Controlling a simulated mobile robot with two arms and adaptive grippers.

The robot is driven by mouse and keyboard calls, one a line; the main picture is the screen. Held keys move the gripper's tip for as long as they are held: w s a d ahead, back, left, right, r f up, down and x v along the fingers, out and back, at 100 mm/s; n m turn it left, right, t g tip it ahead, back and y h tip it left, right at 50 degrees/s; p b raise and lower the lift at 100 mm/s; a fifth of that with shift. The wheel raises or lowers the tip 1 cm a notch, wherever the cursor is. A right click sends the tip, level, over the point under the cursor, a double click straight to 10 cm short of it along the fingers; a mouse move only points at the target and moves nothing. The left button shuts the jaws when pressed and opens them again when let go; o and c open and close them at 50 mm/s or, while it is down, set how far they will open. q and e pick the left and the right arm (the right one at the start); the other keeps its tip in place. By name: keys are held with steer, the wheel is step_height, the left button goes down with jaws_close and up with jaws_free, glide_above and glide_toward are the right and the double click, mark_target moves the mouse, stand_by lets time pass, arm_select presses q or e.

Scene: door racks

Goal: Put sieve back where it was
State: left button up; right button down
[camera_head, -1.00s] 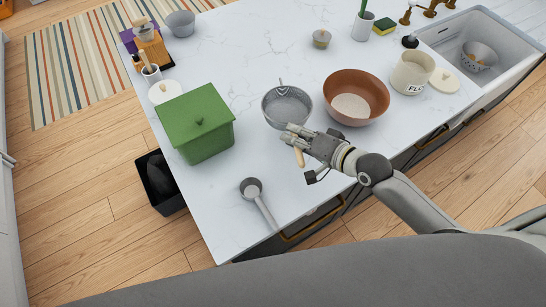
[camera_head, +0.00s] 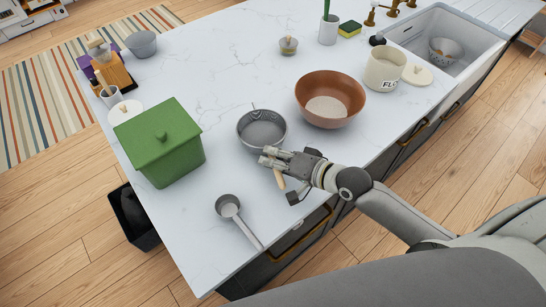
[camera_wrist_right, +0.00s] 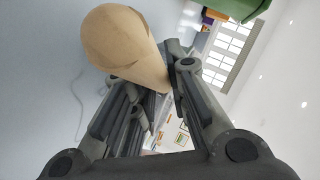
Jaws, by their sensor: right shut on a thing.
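The sieve (camera_head: 262,130) is a grey round mesh bowl with a wooden handle, over the white counter between the green box and the brown bowl. My right gripper (camera_head: 270,160) is at its near side, shut on the handle. The wooden handle (camera_wrist_right: 125,45) shows large between the fingers in the right wrist view. I cannot tell whether the sieve touches the counter. My left gripper is not in view.
A green lidded box (camera_head: 160,145) stands left of the sieve, and a brown bowl (camera_head: 330,98) with pale contents stands right. A grey ladle-like scoop (camera_head: 229,207) lies near the front edge. A flour canister (camera_head: 384,70) and sink (camera_head: 448,40) are farther right. The back middle counter is mostly clear.

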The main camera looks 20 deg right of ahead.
steer(key=shift+r, duration=0.1)
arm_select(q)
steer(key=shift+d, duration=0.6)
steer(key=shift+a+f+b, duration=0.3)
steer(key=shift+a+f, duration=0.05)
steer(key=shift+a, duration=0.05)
arm_select(e)
steer(key=shift+f, duration=0.6)
steer(key=c, duration=1.3)
jaws_free()
steer(key=shift+c, duration=0.2)
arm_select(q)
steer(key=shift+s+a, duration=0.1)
arm_select(e)
steer(key=shift+s, duration=0.1)
steer(key=v, duration=1.2)
